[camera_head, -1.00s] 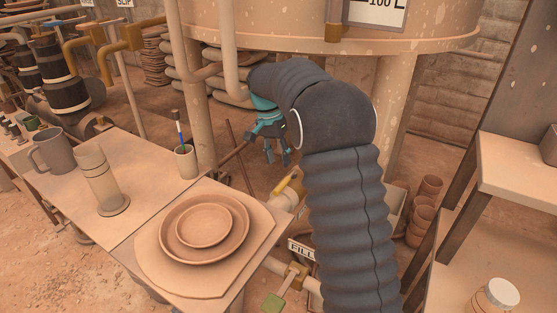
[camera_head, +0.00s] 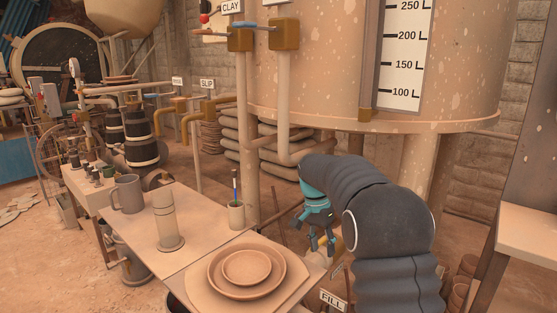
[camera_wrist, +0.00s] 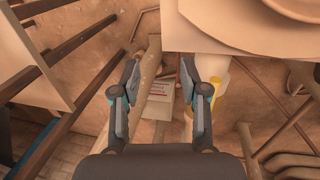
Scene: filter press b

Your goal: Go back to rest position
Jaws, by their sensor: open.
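My gripper (camera_head: 321,243) hangs at the end of my dark, ribbed arm, pointing down, just right of the table and in front of the large tank. It is open, and nothing is between its fingers. In the wrist view, my gripper (camera_wrist: 159,85) has its two fingers apart above the floor. A white and yellow fitting (camera_wrist: 214,92) shows just right of the right finger.
The table (camera_head: 205,245) on the left bears stacked clay plates (camera_head: 247,268), a bottle (camera_head: 167,222), a mug (camera_head: 127,194) and a cup with a brush (camera_head: 236,214). The tank (camera_head: 320,70) stands behind my arm. A FILL sign (camera_head: 333,300) is low, and a shelf (camera_head: 530,235) stands at right.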

